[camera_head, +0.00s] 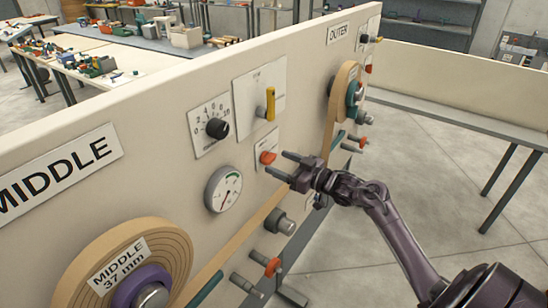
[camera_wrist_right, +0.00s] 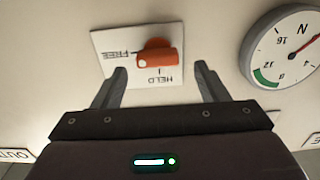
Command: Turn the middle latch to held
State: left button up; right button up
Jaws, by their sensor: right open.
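The middle latch (camera_head: 266,158) is an orange-red knob on a small white plate on the cream panel. In the right wrist view the latch (camera_wrist_right: 158,57) has its marked end toward the FREE label, with the HELD label beside it. My right gripper (camera_head: 276,162) is open just in front of the latch plate. In the wrist view its two fingers (camera_wrist_right: 160,80) stand apart on either side of the plate's HELD edge, with nothing between them; I cannot tell their exact distance from the knob. My left gripper is out of view.
A round gauge (camera_head: 223,189) sits left of the latch, with a black dial (camera_head: 217,128) and a yellow lever (camera_head: 270,104) above. A MIDDLE tape roll (camera_head: 120,262) and several pegs and rollers stick out below. The floor (camera_head: 440,170) right of the panel is clear.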

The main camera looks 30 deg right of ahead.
aim_at(273, 160)
jog(key=shift+x, duration=1.2)
jog(key=shift+w+f+p, duration=0.1)
jog(key=shift+w+p, duration=0.2)
jog(key=shift+w, duration=0.05)
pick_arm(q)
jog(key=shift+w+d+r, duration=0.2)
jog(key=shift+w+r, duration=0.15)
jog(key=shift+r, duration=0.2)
pick_arm(e)
jog(key=c, duration=1)
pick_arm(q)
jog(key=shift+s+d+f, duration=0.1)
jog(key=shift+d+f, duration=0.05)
